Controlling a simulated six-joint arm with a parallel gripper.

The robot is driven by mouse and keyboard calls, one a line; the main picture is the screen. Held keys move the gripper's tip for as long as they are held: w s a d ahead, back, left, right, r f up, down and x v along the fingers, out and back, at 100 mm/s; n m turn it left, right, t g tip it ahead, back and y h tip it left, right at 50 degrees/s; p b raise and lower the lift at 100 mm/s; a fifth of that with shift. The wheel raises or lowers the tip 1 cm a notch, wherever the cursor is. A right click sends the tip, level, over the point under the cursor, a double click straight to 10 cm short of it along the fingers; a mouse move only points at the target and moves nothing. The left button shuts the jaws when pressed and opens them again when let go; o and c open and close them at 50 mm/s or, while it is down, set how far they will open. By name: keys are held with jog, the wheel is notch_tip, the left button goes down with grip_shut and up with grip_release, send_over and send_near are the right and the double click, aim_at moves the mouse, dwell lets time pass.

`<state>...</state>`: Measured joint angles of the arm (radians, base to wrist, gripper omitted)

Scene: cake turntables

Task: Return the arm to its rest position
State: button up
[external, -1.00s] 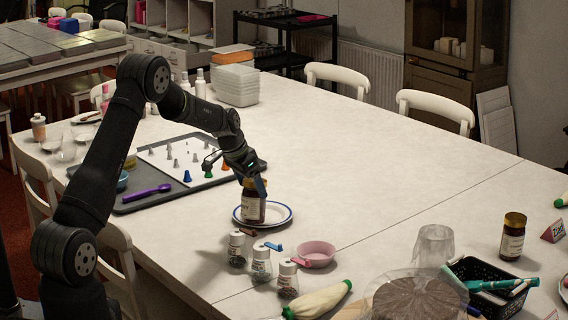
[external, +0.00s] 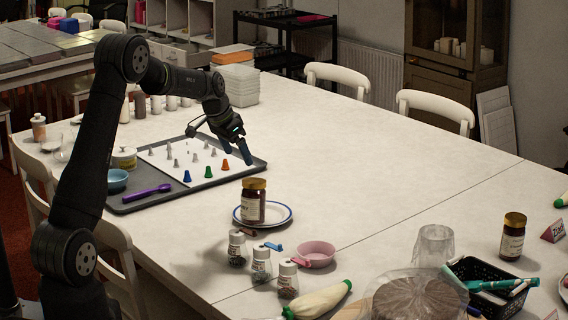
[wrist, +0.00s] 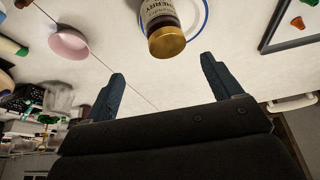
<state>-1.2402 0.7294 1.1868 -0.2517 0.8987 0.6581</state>
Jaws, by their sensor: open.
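My gripper (external: 247,156) is open and empty, raised above the table just past the right end of the dark tray. In the wrist view its two blue fingers (wrist: 160,88) stand wide apart with nothing between them. A dark jar with a gold lid (external: 254,200) stands upright on a white plate with a blue rim (external: 282,221). The jar also shows in the wrist view (wrist: 166,38), beyond the fingertips and apart from them. Its label reads in part "CHERRY" there.
A dark tray (external: 135,207) with piping tips and a purple spoon (external: 147,192) lies left of the plate. Several shakers, a pink bowl (external: 317,253) and a piping bag (external: 318,300) are in front. A second jar (external: 512,238) stands at right. The table's back right is clear.

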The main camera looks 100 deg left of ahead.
aim_at(254, 181)
jog(key=x, duration=1.2)
jog(key=shift+f, duration=0.15)
notch_tip(254, 181, up, 3)
jog(key=shift+d+r, duration=0.1)
jog(key=shift+r, duration=0.65)
jog(key=shift+w+d, duration=0.15)
